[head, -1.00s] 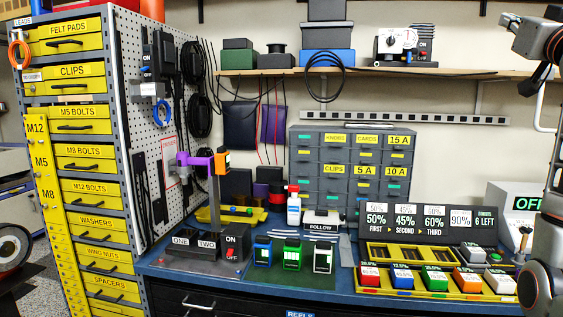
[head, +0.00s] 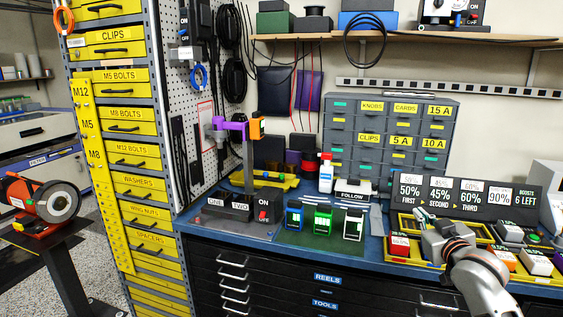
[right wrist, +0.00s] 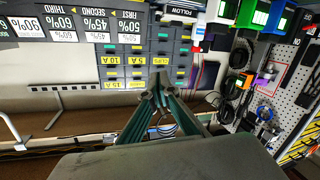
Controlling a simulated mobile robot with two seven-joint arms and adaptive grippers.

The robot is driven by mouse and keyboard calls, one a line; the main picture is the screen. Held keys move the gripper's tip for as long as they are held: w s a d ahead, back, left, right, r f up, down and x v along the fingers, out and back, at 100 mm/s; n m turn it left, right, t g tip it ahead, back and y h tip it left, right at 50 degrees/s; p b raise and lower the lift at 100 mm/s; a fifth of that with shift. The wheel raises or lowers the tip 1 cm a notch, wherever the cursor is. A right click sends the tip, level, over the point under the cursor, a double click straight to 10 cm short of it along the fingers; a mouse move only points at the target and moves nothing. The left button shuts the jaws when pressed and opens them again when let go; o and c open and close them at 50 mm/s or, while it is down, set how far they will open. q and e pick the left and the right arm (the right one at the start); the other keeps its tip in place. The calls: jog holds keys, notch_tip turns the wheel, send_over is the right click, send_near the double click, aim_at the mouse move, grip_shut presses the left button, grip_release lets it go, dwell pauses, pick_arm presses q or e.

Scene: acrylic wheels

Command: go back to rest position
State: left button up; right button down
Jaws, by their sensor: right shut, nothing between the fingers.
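My right gripper (head: 434,236) is at the lower right of the head view, in front of the yellow tray (head: 397,256) on the blue bench. Its arm (head: 480,275) comes up from the bottom right. In the right wrist view the two dark green fingers (right wrist: 158,88) meet at their tips with nothing between them. They point towards the grey drawer cabinet, seen upside down. I cannot tell whether the gripper touches anything on the tray. My left gripper is not in view.
The blue bench (head: 300,251) holds the tray of coloured blocks, a percentage sign (head: 465,196), a grey drawer cabinet (head: 385,150) and a stand with a purple clamp (head: 232,124). A wall shelf (head: 350,38) hangs above. A yellow drawer tower (head: 125,128) stands left.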

jog(key=s+a+f+g+y, duration=0.1)
jog(key=s+a+f, duration=0.3)
jog(key=f, duration=0.5)
jog(key=s+a+f+n+g, duration=0.1)
jog(key=s+a+f, duration=0.2)
jog(key=s+f, duration=0.5)
jog(key=s+a+f+g+y, duration=0.1)
jog(key=s+a+f, duration=0.25)
jog(key=f, duration=0.65)
jog(key=s+a+f+g, duration=0.1)
jog(key=s+a+f, duration=0.1)
jog(key=s+f, duration=0.2)
jog(key=s+a+f+g+y, duration=0.1)
jog(key=s+a+f, duration=0.2)
jog(key=s, duration=0.8)
jog(key=s+a+f+g, duration=0.1)
jog(key=s+a+f, duration=0.1)
jog(key=s+f, duration=0.3)
jog(key=shift+s+a+f+n+y, duration=0.2)
jog(key=shift+s+f+n+y, duration=0.15)
jog(key=shift+s, duration=0.85)
